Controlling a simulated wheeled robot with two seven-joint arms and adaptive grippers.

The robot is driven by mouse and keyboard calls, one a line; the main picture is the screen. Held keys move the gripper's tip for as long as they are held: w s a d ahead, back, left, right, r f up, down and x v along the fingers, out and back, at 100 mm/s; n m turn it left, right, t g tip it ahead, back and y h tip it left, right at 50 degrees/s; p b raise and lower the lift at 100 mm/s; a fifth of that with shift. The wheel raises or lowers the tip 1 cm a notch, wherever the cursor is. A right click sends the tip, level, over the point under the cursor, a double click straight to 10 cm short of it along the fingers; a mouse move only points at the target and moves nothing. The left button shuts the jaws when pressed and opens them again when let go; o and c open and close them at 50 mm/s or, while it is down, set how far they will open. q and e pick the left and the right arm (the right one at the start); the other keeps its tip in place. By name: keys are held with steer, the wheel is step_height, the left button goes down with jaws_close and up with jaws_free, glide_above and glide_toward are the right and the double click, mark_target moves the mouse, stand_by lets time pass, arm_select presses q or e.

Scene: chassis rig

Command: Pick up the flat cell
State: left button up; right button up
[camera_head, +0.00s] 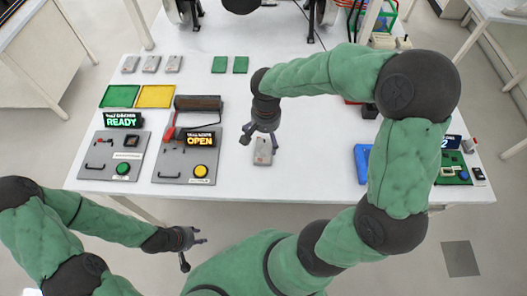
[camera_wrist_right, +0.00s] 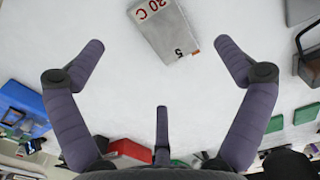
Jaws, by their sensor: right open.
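The flat cell, a grey slab (camera_head: 263,157), lies on the white table below my right gripper (camera_head: 261,140), whose fingers partly cover it in the head view. In the right wrist view the cell (camera_wrist_right: 165,28) shows at the top with the marks "30 C" and "5", its upper end cut off by the frame. My right gripper (camera_wrist_right: 160,46) is open and empty, its fingers spread wide. The cell lies beyond the fingertips, not between them. My left gripper (camera_head: 196,253) is open and empty, in front of the table's near edge.
Several grey slabs (camera_head: 151,64) and two green pieces (camera_head: 219,65) lie at the back. Green (camera_head: 119,96) and yellow (camera_head: 155,96) trays, panels with READY (camera_head: 122,119) and OPEN (camera_head: 200,141) displays, and a roller (camera_head: 198,103) stand left. A blue block (camera_head: 362,163) stands right.

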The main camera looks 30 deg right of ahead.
mark_target(267, 152)
step_height(267, 152, down, 3)
steer(key=shift+b, duration=0.3)
steer(key=shift+s+d+f+b, duration=0.15)
steer(key=shift+f+b, duration=0.9)
steer(key=shift+f, duration=1.6)
steer(key=c, duration=1.2)
